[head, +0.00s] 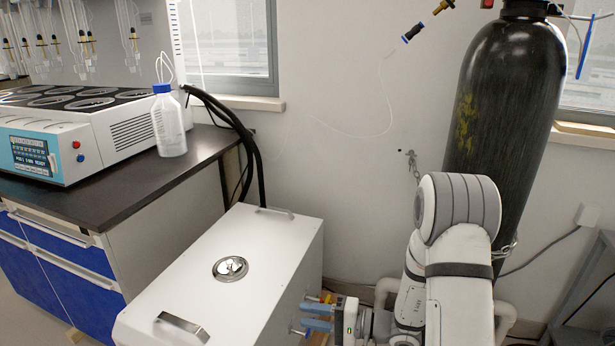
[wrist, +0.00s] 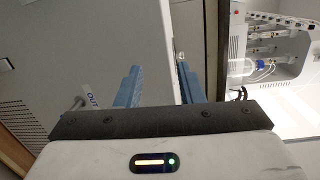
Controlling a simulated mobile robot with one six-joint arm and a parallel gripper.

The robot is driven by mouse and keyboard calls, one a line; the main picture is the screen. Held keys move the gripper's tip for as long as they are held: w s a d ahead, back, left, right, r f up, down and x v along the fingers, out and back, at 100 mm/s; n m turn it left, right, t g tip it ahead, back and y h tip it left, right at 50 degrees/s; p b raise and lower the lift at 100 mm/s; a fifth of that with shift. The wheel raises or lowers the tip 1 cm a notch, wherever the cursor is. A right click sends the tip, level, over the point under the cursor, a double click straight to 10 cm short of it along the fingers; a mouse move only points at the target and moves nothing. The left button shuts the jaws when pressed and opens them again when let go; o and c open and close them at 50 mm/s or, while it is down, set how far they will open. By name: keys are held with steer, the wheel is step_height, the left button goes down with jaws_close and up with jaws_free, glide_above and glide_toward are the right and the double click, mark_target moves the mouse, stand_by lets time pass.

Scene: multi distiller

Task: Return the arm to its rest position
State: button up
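My arm reaches down from the lower right of the head view. My gripper (head: 307,315) is at its end, with two blue fingers pointing left at the right side of the white box-shaped unit (head: 215,282). In the wrist view my gripper (wrist: 161,80) shows its blue fingers apart, with a gap and nothing held between them. A metal fitting (wrist: 76,103) beside an "OUT" label (wrist: 92,98) lies just left of the fingers. In the head view a fitting (head: 299,332) shows just below the fingers. Whether a finger touches the unit cannot be told.
A black gas cylinder (head: 506,95) stands behind my arm, chained to the wall. A dark bench (head: 120,190) at left carries the multi-position distiller (head: 130,125) and a blue-capped bottle (head: 168,125). Black hoses (head: 250,150) hang behind the white unit. A dark frame (head: 585,290) stands at far right.

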steer(key=s+d+r+n+g+h+p, duration=0.1)
steer(key=s+r+n+g+h+p, duration=0.15)
steer(key=s+r+p, duration=0.4)
steer(key=s+r+n+g+h+p, duration=0.1)
steer(key=s+r+g+h+p, duration=0.15)
steer(key=r, duration=0.75)
steer(key=s+d+r+n+g+h+p, duration=0.1)
steer(key=s+r+g+h+p, duration=0.15)
steer(key=s+r+p, duration=0.5)
steer(key=d+r+t+h+p, duration=0.2)
steer(key=d+r+h+p, duration=0.2)
steer(key=r, duration=0.6)
steer(key=s+d+r+t+h+p, duration=0.1)
steer(key=d+r+t+h+p, duration=0.2)
steer(key=r, duration=0.7)
steer(key=d+h+p, duration=0.2)
steer(key=d+p, duration=0.2)
steer(key=shift+s+d+t, duration=0.25)
steer(key=shift+d+t, duration=0.1)
steer(key=shift+d, duration=0.05)
steer(key=shift+m, duration=0.25)
